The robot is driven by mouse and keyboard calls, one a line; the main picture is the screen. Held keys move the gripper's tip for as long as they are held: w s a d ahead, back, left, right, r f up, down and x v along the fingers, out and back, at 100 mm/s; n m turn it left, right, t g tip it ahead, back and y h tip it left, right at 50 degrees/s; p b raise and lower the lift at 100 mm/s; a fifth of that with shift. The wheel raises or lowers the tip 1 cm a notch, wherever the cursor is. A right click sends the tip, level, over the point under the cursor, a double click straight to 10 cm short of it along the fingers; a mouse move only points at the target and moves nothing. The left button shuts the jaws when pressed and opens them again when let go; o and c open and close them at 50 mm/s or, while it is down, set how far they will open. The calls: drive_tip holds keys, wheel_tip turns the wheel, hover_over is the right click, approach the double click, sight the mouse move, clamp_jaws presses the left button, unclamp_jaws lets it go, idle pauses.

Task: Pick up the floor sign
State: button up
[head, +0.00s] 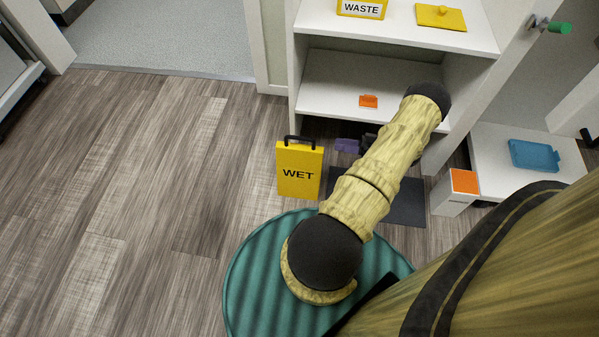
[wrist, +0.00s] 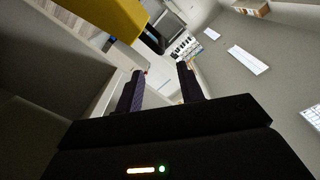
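The floor sign (head: 299,172) is yellow with the word WET and a black handle on top. It stands on the wood floor in front of the shelf unit, left of my arm in the head view. In the wrist view my gripper (wrist: 161,73) is open, its two dark purple fingers apart with nothing between them. A yellow surface (wrist: 112,15) at that view's upper left looks like part of the sign; I cannot be sure. In the head view my arm hides most of the gripper; a small purple part (head: 347,145) right of the sign looks like a finger.
The white shelf unit (head: 345,102) holds an orange item (head: 369,101), a yellow WASTE box (head: 361,9) and a yellow lidded item (head: 440,17). A dark mat (head: 404,212) and a white box with orange top (head: 455,193) are at right. Floor at left is clear.

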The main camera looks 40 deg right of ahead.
sight(315, 141)
drive_tip(key=b+x, duration=0.3)
drive_tip(key=x, duration=0.5)
drive_tip(key=shift+w+a+f, duration=0.1)
drive_tip(key=shift+w+a, duration=0.3)
drive_tip(key=shift+w, duration=0.05)
drive_tip(key=shift+w+a+b, duration=0.4)
drive_tip(key=shift+w+b, duration=0.15)
drive_tip(key=shift+b, duration=0.15)
drive_tip(key=b+x, duration=0.1)
drive_tip(key=x, duration=0.1)
drive_tip(key=b+x, duration=0.1)
drive_tip(key=shift+w+a+r, duration=0.25)
drive_tip(key=shift+r, duration=0.1)
clamp_jaws()
